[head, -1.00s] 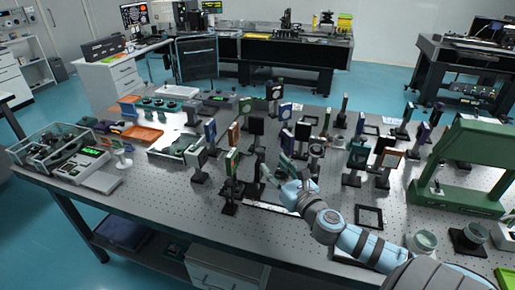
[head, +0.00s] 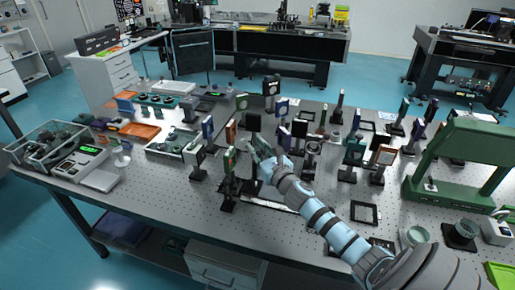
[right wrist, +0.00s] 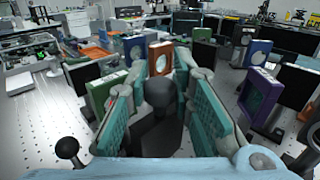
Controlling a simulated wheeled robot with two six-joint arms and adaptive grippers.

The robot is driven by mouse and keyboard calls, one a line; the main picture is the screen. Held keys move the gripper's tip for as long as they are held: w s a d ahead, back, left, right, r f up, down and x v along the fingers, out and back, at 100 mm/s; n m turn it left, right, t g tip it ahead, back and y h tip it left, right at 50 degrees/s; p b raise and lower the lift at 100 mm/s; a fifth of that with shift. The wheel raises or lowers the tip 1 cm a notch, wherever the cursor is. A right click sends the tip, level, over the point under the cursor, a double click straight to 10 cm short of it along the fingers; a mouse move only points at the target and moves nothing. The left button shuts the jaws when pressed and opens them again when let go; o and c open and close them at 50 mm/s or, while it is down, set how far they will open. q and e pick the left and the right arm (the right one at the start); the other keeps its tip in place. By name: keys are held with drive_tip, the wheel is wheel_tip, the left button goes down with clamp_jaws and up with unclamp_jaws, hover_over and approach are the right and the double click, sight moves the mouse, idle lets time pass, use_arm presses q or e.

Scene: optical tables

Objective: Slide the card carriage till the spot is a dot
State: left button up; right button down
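My right gripper (head: 259,152) is over the middle of the optical table, beside a dark upright plate (head: 253,123) and a green-edged upright plate (head: 229,160). In the right wrist view its two teal-padded fingers (right wrist: 161,78) stand apart. A dark rounded knob on a dark body (right wrist: 160,95) lies between them, with gaps visible at its sides. I cannot tell for sure whether this is the card carriage. A pale rail-like strip (head: 268,203) shows partly below my arm. No light spot can be made out. My left gripper is not in view.
Several post-mounted optics crowd the table around the gripper, including an orange frame (right wrist: 159,59) ahead and a purple frame (right wrist: 260,95) to the right. A large green stand (head: 470,160) is at the right. The perforated front of the table (head: 150,195) is fairly clear.

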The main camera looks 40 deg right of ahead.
drive_tip(key=shift+s+d+f, duration=0.25)
drive_tip(key=shift+s+d, duration=0.1)
drive_tip(key=shift+s+d+r+b, duration=0.2)
drive_tip(key=shift+s+d, duration=0.15)
drive_tip(key=shift+s, duration=0.25)
drive_tip(key=shift+s+d+r+b, duration=0.15)
drive_tip(key=shift+s+d, duration=0.2)
drive_tip(key=shift+s, duration=0.2)
drive_tip(key=c, duration=1.8)
unclamp_jaws()
drive_tip(key=shift+w+f, duration=0.1)
drive_tip(key=o, duration=0.4)
drive_tip(key=shift+w+a, duration=0.3)
drive_tip(key=shift+c, duration=0.2)
drive_tip(key=s+a, duration=0.2)
drive_tip(key=s, duration=1)
drive_tip(key=shift+w, duration=0.1)
